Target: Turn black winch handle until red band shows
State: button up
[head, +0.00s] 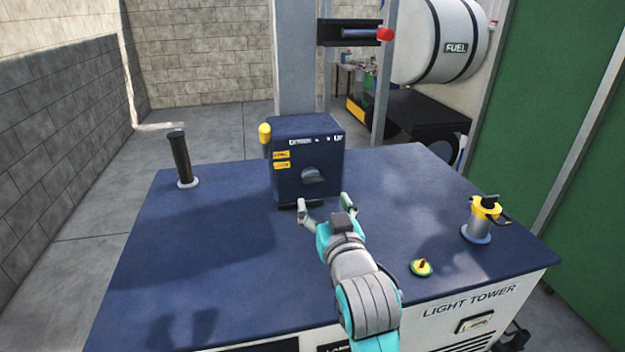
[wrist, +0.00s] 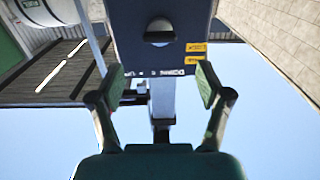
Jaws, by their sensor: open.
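The dark blue winch box (head: 328,140) stands on the blue deck, with a grey hub (head: 313,175) on its front and a yellow-topped lever (head: 264,134) at its left. I cannot clearly make out a black winch handle; a short dark bar (head: 290,206) shows low at the box front, partly behind a finger. No red band shows on the box. My gripper (head: 326,206) is open and empty, just in front of the box. The wrist view is upside down: the box (wrist: 128,38) and hub (wrist: 158,37) lie beyond my spread fingers (wrist: 160,86).
A black upright post (head: 181,157) stands on the deck at left. A yellow-topped fitting (head: 480,220) and a yellow knob (head: 421,267) are at right. The mast (head: 296,60) rises behind the box, with a red-ended part (head: 384,34) beside it.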

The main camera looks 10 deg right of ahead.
aim_at(314, 182)
jog(key=w, duration=0.9)
jog(key=shift+w+a, duration=0.25)
jog(key=shift+w, duration=0.15)
jog(key=c, duration=1.2)
